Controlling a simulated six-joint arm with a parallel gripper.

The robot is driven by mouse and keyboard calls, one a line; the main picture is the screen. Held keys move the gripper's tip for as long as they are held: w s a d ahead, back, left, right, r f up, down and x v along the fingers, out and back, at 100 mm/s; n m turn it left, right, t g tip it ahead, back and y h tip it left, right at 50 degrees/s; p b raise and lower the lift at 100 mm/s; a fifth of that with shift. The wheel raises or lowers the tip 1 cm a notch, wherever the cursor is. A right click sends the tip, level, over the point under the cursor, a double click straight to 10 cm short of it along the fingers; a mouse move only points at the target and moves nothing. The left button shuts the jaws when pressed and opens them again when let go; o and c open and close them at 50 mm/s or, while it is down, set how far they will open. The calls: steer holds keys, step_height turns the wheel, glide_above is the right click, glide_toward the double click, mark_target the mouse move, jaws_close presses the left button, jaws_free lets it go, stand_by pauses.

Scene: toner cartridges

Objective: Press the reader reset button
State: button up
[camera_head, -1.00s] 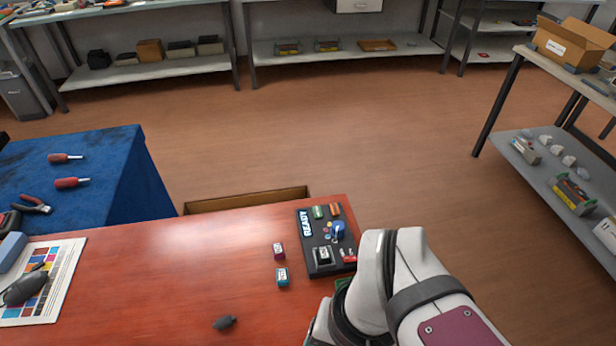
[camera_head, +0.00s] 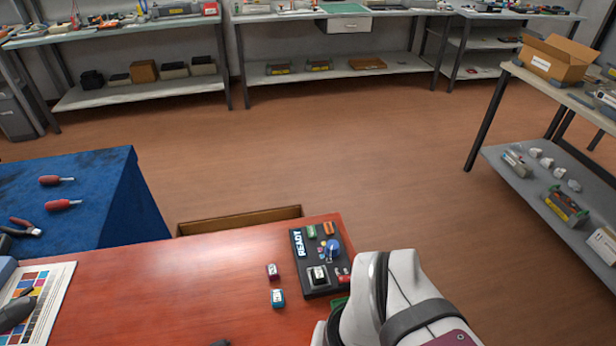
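The reader appears to be the black panel (camera_head: 304,267) marked READY, near the right end of the red-brown table. It carries a green part (camera_head: 311,231), an orange part (camera_head: 329,229), a blue round part (camera_head: 333,245), a black-and-white square part (camera_head: 318,274) and small red parts (camera_head: 344,275). I cannot tell which of these is the reset button. My white arm stands at the lower right, close beside the panel's near right corner. My gripper is not visible.
A magenta cartridge (camera_head: 272,271) and a cyan cartridge (camera_head: 278,298) lie left of the panel. A cardboard box (camera_head: 240,220) sits behind the table's far edge. A blue-covered table (camera_head: 100,190) holds tools at left. The table's middle (camera_head: 170,290) is clear.

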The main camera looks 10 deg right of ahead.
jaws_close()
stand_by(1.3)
